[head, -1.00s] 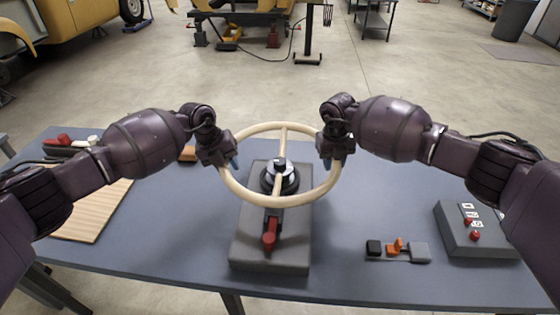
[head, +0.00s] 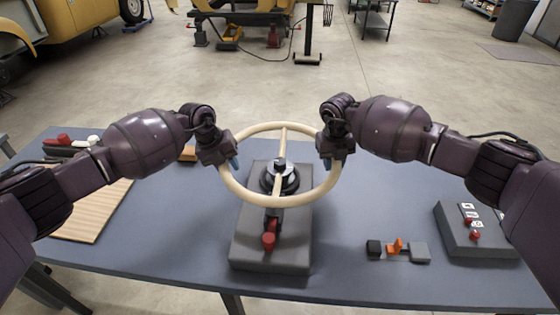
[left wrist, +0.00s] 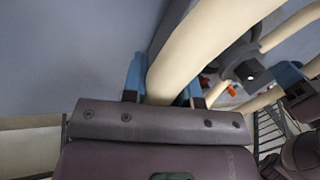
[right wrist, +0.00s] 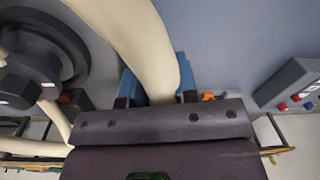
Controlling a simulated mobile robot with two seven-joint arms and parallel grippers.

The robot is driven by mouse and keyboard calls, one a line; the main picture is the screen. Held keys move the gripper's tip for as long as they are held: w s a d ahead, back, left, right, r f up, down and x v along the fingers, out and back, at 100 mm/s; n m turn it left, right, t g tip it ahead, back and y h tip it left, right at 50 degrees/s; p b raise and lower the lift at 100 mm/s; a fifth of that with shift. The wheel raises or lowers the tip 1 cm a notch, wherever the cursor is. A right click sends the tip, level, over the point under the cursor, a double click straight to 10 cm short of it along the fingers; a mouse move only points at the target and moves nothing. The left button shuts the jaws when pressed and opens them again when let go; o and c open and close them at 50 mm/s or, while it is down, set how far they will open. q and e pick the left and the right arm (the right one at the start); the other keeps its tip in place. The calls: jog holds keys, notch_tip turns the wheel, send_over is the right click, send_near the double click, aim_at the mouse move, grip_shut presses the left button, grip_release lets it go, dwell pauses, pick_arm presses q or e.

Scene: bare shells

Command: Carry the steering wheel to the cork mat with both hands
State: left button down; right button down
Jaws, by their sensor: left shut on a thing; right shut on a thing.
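The cream steering wheel (head: 305,200) lies over a grey stand (head: 270,255), its hub at a black column with a dark nut (head: 280,164). I cannot tell whether hub and column are apart. My left gripper (head: 232,162) is shut on the left of the rim; the rim (left wrist: 190,50) passes between its blue fingers in the left wrist view. My right gripper (head: 333,160) is shut on the right of the rim, which also shows in the right wrist view (right wrist: 130,40). The tan striped mat (head: 95,215) lies on the table at left, partly hidden by my left arm.
A red-knobbed lever (head: 269,241) sits on the front of the stand. A small block with an orange part (head: 396,247) and a grey switch box (head: 470,235) are at right. Red and white items (head: 75,141) and an orange-brown block (head: 187,153) lie at back left.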

pick_arm(q)
jog(key=shift+w+r, duration=0.1)
jog(key=shift+r, duration=0.05)
pick_arm(e)
jog(key=shift+w+r, duration=0.1)
jog(key=shift+r, duration=0.05)
